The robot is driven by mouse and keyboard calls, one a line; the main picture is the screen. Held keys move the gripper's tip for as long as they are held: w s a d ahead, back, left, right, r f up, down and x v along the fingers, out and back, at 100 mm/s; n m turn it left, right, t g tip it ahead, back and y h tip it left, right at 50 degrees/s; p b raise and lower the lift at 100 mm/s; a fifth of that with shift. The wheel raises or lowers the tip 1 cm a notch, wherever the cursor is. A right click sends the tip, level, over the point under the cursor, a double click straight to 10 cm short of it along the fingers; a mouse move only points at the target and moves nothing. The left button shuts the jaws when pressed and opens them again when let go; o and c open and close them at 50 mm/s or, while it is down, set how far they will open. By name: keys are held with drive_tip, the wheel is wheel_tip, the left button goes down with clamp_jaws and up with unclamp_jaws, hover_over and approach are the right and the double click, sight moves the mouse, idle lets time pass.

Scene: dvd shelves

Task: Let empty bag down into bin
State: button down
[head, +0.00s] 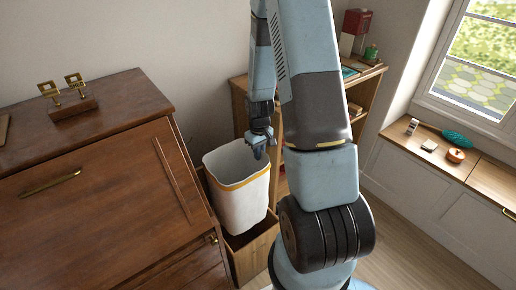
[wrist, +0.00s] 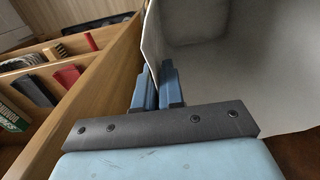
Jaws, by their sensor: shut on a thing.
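The empty bag (head: 240,200) is white with a yellow-orange band below its open rim. It hangs upright from my gripper (head: 258,150) in the head view, with its lower part in or just over the wooden bin (head: 260,245). I cannot tell whether its bottom touches anything. In the wrist view my gripper (wrist: 158,88) is shut on the edge of the bag, and the bag's pale inside (wrist: 230,60) shows empty. The bin's inside is mostly hidden by the bag.
A brown wooden desk (head: 90,200) stands close on the left, with brass pieces (head: 68,92) on top. A wooden shelf (head: 367,92) stands behind my arm; DVD-like cases (wrist: 66,77) show in the wrist view. A window bench (head: 440,150) is at the right.

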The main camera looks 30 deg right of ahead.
wheel_tip(320, 180, down, 29)
drive_tip(key=shift+d, duration=0.25)
idle(2.5)
drive_tip(key=shift+r, duration=0.1)
drive_tip(key=c, duration=1.2)
unclamp_jaws()
drive_tip(key=shift+o, duration=0.2)
wheel_tip(320, 180, up, 14)
